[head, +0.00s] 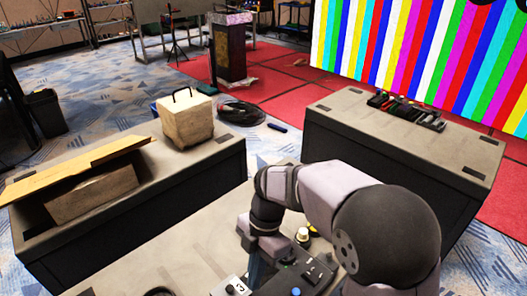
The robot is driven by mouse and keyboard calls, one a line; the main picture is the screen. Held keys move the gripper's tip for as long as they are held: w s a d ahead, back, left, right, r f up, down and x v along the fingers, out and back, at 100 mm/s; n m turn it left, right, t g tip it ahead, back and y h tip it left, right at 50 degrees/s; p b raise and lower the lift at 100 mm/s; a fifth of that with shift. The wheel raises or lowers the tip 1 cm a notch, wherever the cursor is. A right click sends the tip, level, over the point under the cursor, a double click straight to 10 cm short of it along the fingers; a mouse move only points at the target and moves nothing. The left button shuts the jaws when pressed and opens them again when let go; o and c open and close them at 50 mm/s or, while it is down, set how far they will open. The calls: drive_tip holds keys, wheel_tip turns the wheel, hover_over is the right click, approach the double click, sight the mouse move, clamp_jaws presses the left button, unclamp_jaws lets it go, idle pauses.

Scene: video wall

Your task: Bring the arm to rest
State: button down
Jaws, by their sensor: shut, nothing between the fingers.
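My arm reaches in from the lower right and bends over at the wrist in the middle of the head view. My gripper (257,270) points down in front of the near table (185,255), low in the picture. It is dark, small and shut, with nothing seen held in it. Its tips are close in the picture to a black control box (312,274) and a small grey box (230,286); I cannot tell whether it touches either. Part of the table is hidden behind my arm.
A beige block with a black handle (186,118) and an open cardboard box (92,190) stand on the left table. The right table (350,125) holds a row of dark tools (405,110). A small knob (302,235) stands beside my wrist. The near table's left part is mostly clear.

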drive_tip(key=s+d+f+m+t+h, duration=0.1)
drive_tip(key=d+f+m, duration=0.2)
drive_tip(key=m, duration=0.7)
drive_tip(key=s+d+f+m+t, duration=0.1)
drive_tip(key=d+f+m, duration=0.2)
drive_tip(key=m, duration=0.8)
drive_tip(key=s+d+r+m+t+p, duration=0.1)
drive_tip(key=s+d+r+m, duration=0.15)
drive_tip(key=d, duration=0.35)
drive_tip(key=s+d+r+m, duration=0.2)
drive_tip(key=d+m, duration=0.1)
drive_tip(key=d, duration=0.3)
wheel_tip(320, 180, down, 19)
drive_tip(key=b, duration=1.8)
drive_tip(key=shift+s+a+h, duration=0.15)
drive_tip(key=shift+h, duration=0.15)
drive_tip(key=shift+r+n, duration=0.2)
drive_tip(key=shift+n, duration=0.05)
